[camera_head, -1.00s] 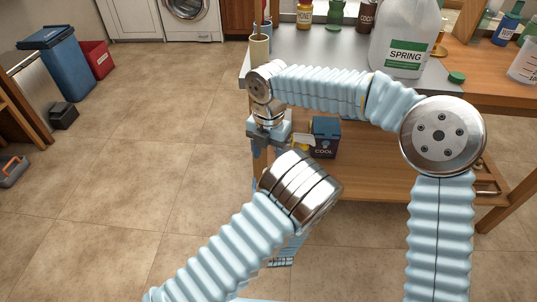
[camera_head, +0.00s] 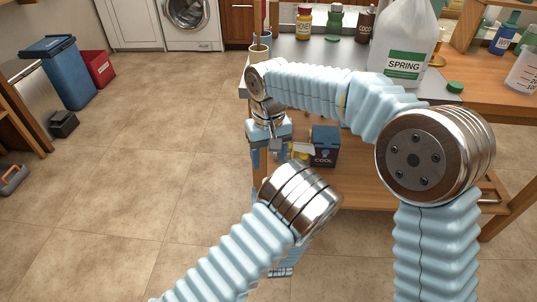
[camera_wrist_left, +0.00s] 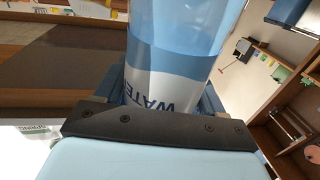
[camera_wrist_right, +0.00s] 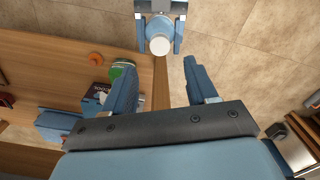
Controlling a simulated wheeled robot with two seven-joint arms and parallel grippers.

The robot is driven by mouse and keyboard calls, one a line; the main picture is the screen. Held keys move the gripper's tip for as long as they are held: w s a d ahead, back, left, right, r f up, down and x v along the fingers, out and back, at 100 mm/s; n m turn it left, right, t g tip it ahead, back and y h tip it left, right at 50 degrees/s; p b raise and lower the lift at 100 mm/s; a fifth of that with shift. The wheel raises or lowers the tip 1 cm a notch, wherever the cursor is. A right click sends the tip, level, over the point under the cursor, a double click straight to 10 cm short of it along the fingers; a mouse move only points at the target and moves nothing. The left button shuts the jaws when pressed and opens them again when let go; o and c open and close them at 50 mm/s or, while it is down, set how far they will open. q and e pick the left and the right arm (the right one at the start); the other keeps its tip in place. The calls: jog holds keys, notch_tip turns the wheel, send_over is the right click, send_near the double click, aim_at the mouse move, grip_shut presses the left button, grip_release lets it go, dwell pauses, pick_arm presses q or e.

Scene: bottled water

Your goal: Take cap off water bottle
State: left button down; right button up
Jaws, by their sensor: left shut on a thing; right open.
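The water bottle (camera_wrist_left: 182,65) fills the middle of the left wrist view, with a blue and white label reading WATER. My left gripper (camera_wrist_left: 160,95) is shut on its body. In the right wrist view the bottle's white cap (camera_wrist_right: 159,46) is seen from above, between the left gripper's jaws (camera_wrist_right: 160,8). My right gripper (camera_wrist_right: 163,78) is open, its empty fingers pointing toward the cap but apart from it. In the head view the right gripper (camera_head: 269,155) hangs beside the workbench. The bottle and left gripper's jaws are hidden there behind my arm.
A wooden workbench (camera_head: 400,190) stands on the right, with a shelf holding a dark COOL box (camera_head: 324,147). On its top are a SPRING jug (camera_head: 405,45), a green cap (camera_head: 455,87) and several small bottles.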

notch_tip(320, 180, down, 8)
jog(key=shift+r, duration=0.1)
dwell(0.4)
grip_shut()
dwell(0.6)
jog(key=shift+r, duration=0.2)
jog(key=shift+r, duration=0.95)
jog(key=shift+r, duration=0.1)
